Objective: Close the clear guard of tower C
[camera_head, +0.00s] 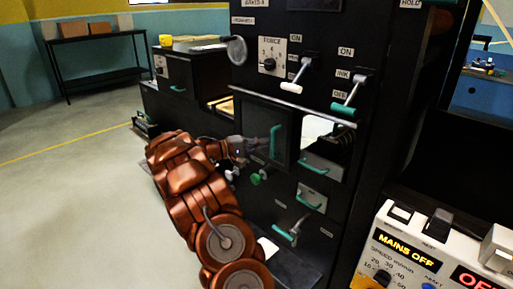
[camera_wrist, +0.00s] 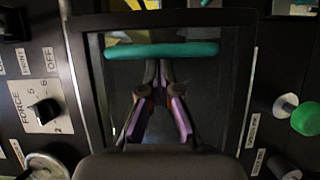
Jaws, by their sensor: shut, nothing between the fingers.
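A dark-framed clear guard (camera_head: 256,125) with an upright teal handle (camera_head: 275,142) is on the black machine front. I cannot read a label naming its tower, nor tell surely how far it stands open. In the wrist view the guard (camera_wrist: 215,90) fills the middle, and its teal handle (camera_wrist: 160,50) runs across near the top. My gripper (camera_head: 262,146) is in front of the guard, close to the handle. In the wrist view my gripper (camera_wrist: 160,68) is shut and empty, its tips just below the handle; I cannot tell whether they touch it.
Right of the guard is an opening with pale material (camera_head: 315,130). Levers (camera_head: 345,108), a FORCE knob (camera_head: 269,64), a green knob (camera_head: 261,177) and lower teal handles (camera_head: 312,200) stick out around it. A control console (camera_head: 430,250) stands front right. The floor at left is clear.

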